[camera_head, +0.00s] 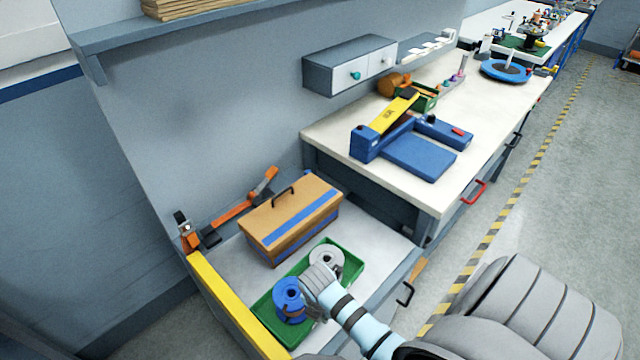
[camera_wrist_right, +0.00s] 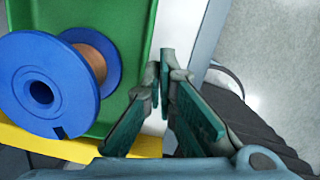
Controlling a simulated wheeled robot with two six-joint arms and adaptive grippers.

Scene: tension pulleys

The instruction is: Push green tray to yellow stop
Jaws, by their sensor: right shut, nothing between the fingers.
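The green tray (camera_head: 354,262) lies on a pale low surface and holds a blue spool (camera_head: 288,295) and a pale grey spool (camera_head: 327,257). The yellow stop (camera_head: 228,301) is a long bar along the left edge of that surface. The tray's left end lies right by the bar; in the right wrist view I see no clear gap between tray (camera_wrist_right: 143,40) and yellow bar (camera_wrist_right: 60,143). My right gripper (camera_wrist_right: 164,80) is shut and empty beside the tray's long side. My right arm hides part of the tray in the head view. My left gripper is out of view.
A tan box with a blue stripe (camera_head: 290,220) stands behind the tray. An orange clamp-like tool (camera_head: 235,208) lies at the back left. A higher white bench (camera_head: 440,190) with a blue device (camera_head: 418,157) stands at the right. A grey drawer front borders the low surface.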

